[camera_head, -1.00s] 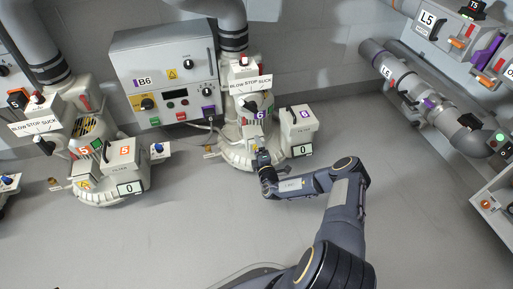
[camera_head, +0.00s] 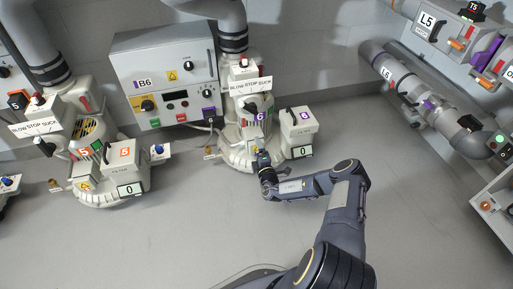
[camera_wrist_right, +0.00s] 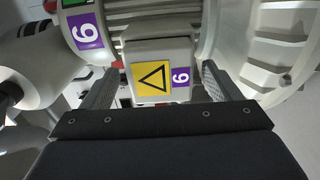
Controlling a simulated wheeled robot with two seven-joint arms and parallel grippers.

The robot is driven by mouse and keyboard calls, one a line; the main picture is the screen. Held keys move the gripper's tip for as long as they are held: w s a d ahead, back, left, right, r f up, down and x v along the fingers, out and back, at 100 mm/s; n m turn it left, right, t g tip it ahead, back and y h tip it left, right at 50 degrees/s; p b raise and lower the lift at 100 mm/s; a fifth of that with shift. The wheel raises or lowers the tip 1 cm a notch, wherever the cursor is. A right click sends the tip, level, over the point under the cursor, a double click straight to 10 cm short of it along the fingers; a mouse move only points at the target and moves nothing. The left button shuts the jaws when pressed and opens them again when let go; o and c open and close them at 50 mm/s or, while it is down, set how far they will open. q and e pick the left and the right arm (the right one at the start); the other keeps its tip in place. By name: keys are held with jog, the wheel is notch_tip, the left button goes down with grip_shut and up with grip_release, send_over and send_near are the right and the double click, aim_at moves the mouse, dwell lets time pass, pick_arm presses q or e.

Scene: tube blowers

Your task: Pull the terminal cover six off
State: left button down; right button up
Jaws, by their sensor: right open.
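Terminal cover six (camera_wrist_right: 152,52) is a pale box with a yellow warning triangle and a purple 6 label, seen in the right wrist view. It sits on the body of blower six (camera_head: 240,150), which carries a purple 6 in the head view. My right gripper (camera_wrist_right: 160,88) is open, with one finger on each side of the cover. I cannot tell whether the fingers touch it. In the head view my right gripper (camera_head: 262,156) is at the front of blower six and largely hides the cover. My left gripper is not in view.
A white box labelled 6 (camera_head: 298,124) stands just right of the gripper. Control panel B6 (camera_head: 165,85) is on the wall behind. Blower five (camera_head: 95,180) stands to the left. Pipes (camera_head: 425,100) run at the right. The floor in front is clear.

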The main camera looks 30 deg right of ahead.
jog(key=c, duration=1.3)
jog(key=shift+p+v, duration=1.65)
jog(key=shift+v, duration=1.35)
jog(key=s+a+r+n+y, duration=0.1)
jog(key=s+a+r+y, duration=0.1)
jog(key=a+r, duration=0.8)
jog(key=s+a+r+n+y, duration=0.25)
jog(key=a+r, duration=0.45)
jog(key=r, duration=0.7)
jog(key=shift+m+h, duration=0.25)
jog(key=shift+m, duration=0.2)
jog(key=s+r+p, duration=0.2)
jog(key=r+p, duration=0.9)
jog(key=p, duration=0.1)
jog(key=s+r+p, duration=0.3)
jog(key=r+p, duration=0.8)
jog(key=p, duration=0.2)
jog(key=s+r+p, duration=0.3)
jog(key=r+p, duration=0.9)
jog(key=p, duration=0.1)
jog(key=shift+d, duration=0.25)
